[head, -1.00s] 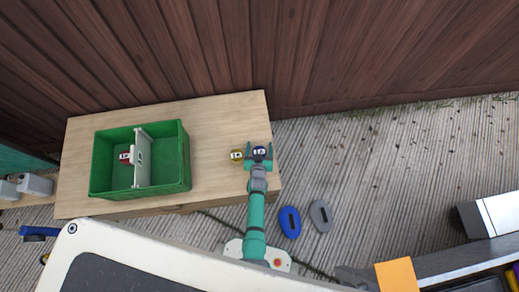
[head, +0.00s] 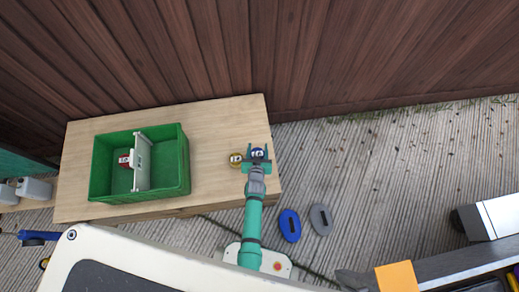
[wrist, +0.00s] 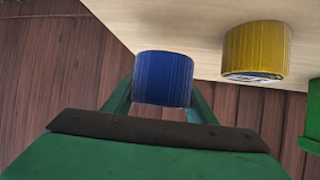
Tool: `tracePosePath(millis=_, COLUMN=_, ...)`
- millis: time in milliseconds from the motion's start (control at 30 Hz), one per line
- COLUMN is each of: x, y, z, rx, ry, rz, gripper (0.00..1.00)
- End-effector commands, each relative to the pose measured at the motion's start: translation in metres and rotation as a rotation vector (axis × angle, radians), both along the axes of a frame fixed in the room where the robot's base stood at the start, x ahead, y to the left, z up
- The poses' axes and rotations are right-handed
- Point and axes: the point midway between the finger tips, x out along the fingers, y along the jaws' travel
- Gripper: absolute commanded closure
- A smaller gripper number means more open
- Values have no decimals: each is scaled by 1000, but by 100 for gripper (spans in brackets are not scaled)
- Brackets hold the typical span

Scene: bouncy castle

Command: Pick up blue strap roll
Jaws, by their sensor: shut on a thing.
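The blue strap roll (head: 257,154) is at the right end of the wooden table, between the fingers of my gripper (head: 258,156). In the wrist view the blue roll (wrist: 163,78) sits between the two green fingers, and my gripper (wrist: 160,100) is shut on it. Whether the roll touches the table top is hard to tell. A yellow strap roll (head: 236,160) stands just left of it and apart from it; the yellow roll (wrist: 256,50) also shows in the wrist view at the upper right.
A green crate (head: 183,160) with a white divider (head: 143,165) stands on the left of the wooden table (head: 215,125); a red roll (head: 124,160) lies in its left compartment. A wooden wall (head: 300,50) rises behind. Blue (head: 290,226) and grey (head: 321,219) oval pieces lie on the ground.

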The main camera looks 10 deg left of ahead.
Motion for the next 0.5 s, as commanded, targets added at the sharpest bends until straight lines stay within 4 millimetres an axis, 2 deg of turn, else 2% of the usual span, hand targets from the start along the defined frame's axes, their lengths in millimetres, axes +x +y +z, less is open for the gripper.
tracePosePath(millis=233, x=-34, y=23, z=51, rx=4, ry=-2, rz=-4, gripper=75)
tracePosePath(millis=500, x=-81, y=56, z=74, rx=3, ry=0, rz=-3, gripper=75)
